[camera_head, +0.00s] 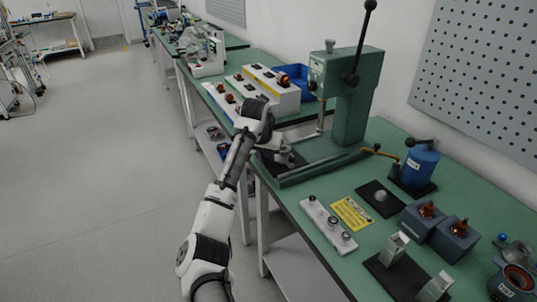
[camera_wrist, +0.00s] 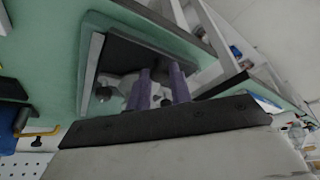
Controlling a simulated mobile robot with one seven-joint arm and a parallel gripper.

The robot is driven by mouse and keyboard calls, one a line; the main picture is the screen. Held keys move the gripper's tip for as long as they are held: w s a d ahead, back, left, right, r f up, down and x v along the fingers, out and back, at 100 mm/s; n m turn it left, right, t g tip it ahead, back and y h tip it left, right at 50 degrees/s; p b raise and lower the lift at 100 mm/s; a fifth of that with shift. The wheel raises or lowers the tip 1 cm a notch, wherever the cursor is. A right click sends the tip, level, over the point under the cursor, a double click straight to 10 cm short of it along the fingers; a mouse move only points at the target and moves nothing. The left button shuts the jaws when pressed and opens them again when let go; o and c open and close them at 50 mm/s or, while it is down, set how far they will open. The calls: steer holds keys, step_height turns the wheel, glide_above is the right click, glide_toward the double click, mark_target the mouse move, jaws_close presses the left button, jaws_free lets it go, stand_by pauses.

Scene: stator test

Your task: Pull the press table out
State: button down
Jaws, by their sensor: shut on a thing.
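The green arbor press (camera_head: 352,105) stands on the green bench, with a long black lever and a flat green base. The press table is a dark plate at the front left of that base, mostly behind my gripper in the head view. My gripper (camera_head: 284,153) is at the plate. In the wrist view my gripper's purple-grey fingers (camera_wrist: 160,88) are shut at the fitting. The exact contact is partly hidden.
On the bench to the right are a white strip with round parts (camera_head: 328,222), a yellow label (camera_head: 351,213), a blue cylinder (camera_head: 419,165) and blue blocks with copper windings (camera_head: 440,230). A white fixture box (camera_head: 270,90) stands behind. The floor (camera_head: 110,180) at left is clear.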

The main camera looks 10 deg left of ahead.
steer(key=shift+s+a, duration=0.1)
steer(key=shift+a, duration=0.15)
steer(key=c, duration=1.3)
jaws_free()
steer(key=shift+s+a, duration=0.1)
steer(key=shift+o, duration=0.2)
steer(key=d+b+v, duration=0.1)
steer(key=b+v, duration=0.1)
steer(key=v, duration=1.1)
steer(key=shift+a+r, duration=0.45)
steer(key=shift+r, duration=0.05)
